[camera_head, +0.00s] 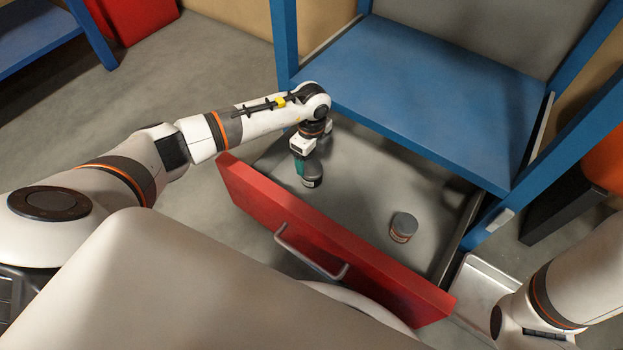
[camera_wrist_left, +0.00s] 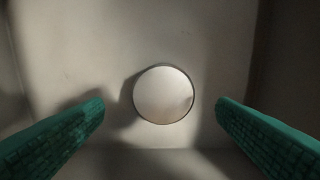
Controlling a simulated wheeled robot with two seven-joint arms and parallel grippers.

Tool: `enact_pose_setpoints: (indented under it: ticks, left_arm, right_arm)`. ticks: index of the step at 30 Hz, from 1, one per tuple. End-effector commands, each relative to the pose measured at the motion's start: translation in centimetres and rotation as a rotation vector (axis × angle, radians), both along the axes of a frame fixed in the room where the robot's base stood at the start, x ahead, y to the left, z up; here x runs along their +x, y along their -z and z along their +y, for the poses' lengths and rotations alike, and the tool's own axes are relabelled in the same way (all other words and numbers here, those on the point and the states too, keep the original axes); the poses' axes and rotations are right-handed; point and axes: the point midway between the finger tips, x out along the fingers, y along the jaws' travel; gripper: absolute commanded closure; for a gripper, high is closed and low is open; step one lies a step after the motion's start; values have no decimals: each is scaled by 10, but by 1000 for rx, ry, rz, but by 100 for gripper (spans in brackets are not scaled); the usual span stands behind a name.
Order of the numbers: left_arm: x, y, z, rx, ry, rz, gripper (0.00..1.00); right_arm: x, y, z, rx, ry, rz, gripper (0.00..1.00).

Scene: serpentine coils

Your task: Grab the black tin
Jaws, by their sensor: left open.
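The black tin (camera_head: 313,180) stands in the open drawer, partly hidden by my left gripper in the head view. In the left wrist view its round, pale, shiny lid (camera_wrist_left: 164,95) faces the camera. My left gripper (camera_head: 304,172) points down into the drawer over this tin. Its green fingers (camera_wrist_left: 160,118) are open, one on each side of the lid with gaps between. The fingers' contact with the tin cannot be made out. My right arm shows at the lower right, but its gripper is out of view.
A second tin (camera_head: 403,227), grey-topped with a reddish label, stands farther right in the drawer. The drawer's red front (camera_head: 330,238) with a metal handle (camera_head: 310,255) is on the near side. A blue shelf (camera_head: 430,95) overhangs the drawer's back.

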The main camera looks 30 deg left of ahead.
Motion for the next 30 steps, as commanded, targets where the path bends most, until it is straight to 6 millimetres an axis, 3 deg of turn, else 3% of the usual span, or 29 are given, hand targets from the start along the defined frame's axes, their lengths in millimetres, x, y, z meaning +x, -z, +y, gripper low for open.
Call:
enact_pose_setpoints:
  ticks: [1,10,20,29,30]
  left_arm:
    - [0,13,0,0,1,1,20]
    - [-1,27,-1,-2,2,1,20]
    - [-4,69,-2,-2,1,1,20]
    - [-3,69,-2,-3,2,0,20]
    - [-3,69,-2,-3,2,0,26]
  right_arm:
    - [-2,9,0,0,0,-6,64]
    - [-6,16,0,-2,1,-16,64]
    - [-6,60,0,-2,1,-16,64]
    - [-6,60,1,-2,1,-16,64]
    - [-6,60,1,-2,1,-16,64]
